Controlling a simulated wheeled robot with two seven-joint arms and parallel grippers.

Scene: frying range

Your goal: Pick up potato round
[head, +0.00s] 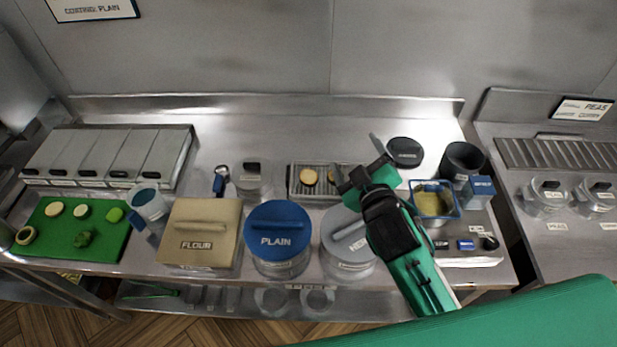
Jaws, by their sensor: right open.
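A pale yellow round slice (309,177), looking like a potato round, lies on a ridged metal rack (293,190) at the middle of the counter. A second yellow round (331,175) lies just right of it, partly hidden by my gripper. Two more pale rounds lie on the green board at the left, the outer one (54,209) and the inner one (81,212). My right gripper (357,160) is open, with its fingers spread over the right end of the rack. Nothing shows between the fingers. My left gripper is not in view.
The green board (110,240) also holds green pieces. Lidded tubs, FLOUR (200,240), PLAIN (277,250) and a grey-lidded one (340,240), line the front. A blue-rimmed basket (458,207) and a dark pot (463,160) stand right. The back strip is fairly clear.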

